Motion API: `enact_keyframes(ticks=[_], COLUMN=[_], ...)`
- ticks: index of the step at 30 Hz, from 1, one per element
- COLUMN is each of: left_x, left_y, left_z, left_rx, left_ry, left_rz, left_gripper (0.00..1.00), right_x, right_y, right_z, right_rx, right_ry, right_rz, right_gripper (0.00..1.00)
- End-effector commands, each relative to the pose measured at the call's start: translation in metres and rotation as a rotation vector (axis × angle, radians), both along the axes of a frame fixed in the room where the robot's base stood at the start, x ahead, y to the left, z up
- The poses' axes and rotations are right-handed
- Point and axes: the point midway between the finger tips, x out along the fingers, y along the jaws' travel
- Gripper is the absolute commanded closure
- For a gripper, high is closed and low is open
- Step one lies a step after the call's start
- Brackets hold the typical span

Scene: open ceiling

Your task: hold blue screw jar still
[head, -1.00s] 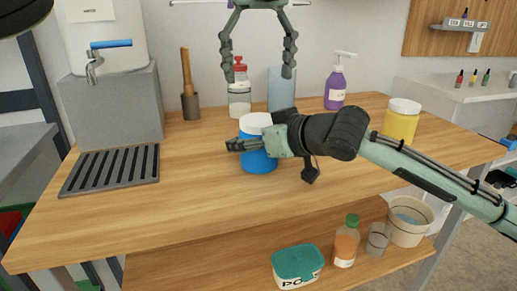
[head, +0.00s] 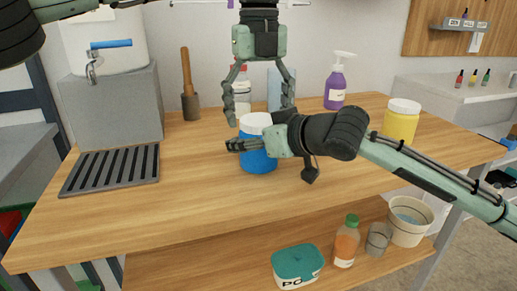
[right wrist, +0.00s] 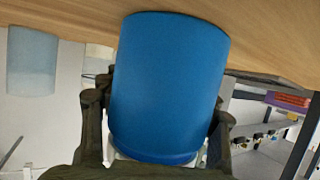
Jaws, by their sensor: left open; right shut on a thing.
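The blue screw jar (head: 258,162) stands upright on the wooden table, with a white lid (head: 256,120). My right gripper (head: 243,146) comes in from the right and is shut around the jar's side. In the right wrist view the blue jar (right wrist: 168,85) fills the middle between the two dark fingers. My left gripper (head: 261,112) hangs from above, fingers pointing down and spread apart. Its fingertips are near the height of the lid, one on each side of it in the picture; I cannot tell whether they touch it.
Behind stand a red-topped bottle (head: 242,92), a light blue container (head: 278,92) and a purple pump bottle (head: 336,88). A yellow jar (head: 401,122) stands right. A mortar with pestle (head: 190,103) and a drain grate (head: 112,170) are left. The table front (head: 170,215) is clear.

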Motion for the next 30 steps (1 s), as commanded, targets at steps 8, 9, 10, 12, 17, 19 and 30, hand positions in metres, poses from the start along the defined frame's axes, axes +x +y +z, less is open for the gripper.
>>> enact_keyframes(ticks=[8, 9, 10, 12, 17, 19, 30], left_x=[0.0000, 0.0000, 0.0000, 0.0000, 0.0000, 0.0001, 0.0002], left_y=[-0.0001, -0.0001, -0.0001, -0.0001, -0.0001, -0.0002, 0.0002], left_z=[0.0002, 0.0002, 0.0002, 0.0002, 0.0002, -0.0002, -0.0001], left_rx=[0.000, 0.000, 0.000, 0.000, 0.000, 0.000, 0.001], left_ry=[0.000, 0.000, 0.000, 0.000, 0.000, 0.000, 0.001], left_rz=[0.000, 0.000, 0.000, 0.000, -0.006, -0.059, -0.284], left_gripper=[0.43, 0.47, 0.51, 0.60, 0.73, 0.73, 0.73], right_x=[0.0001, 0.0001, 0.0001, 0.0001, 0.0001, 0.0001, 0.0002], right_y=[0.0000, -0.0001, -0.0001, -0.0001, -0.0001, -0.0001, -0.0001], right_z=[0.0004, 0.0005, 0.0005, 0.0005, 0.0005, 0.0005, 0.0006], right_rx=[0.001, 0.001, 0.001, 0.001, 0.001, 0.001, 0.001], right_ry=[-0.001, -0.001, -0.001, -0.001, -0.001, -0.001, -0.001], right_rz=[0.000, 0.000, 0.000, 0.000, 0.000, 0.000, 0.000], right_gripper=[1.00, 1.00, 1.00, 1.00, 1.00, 1.00, 1.00])
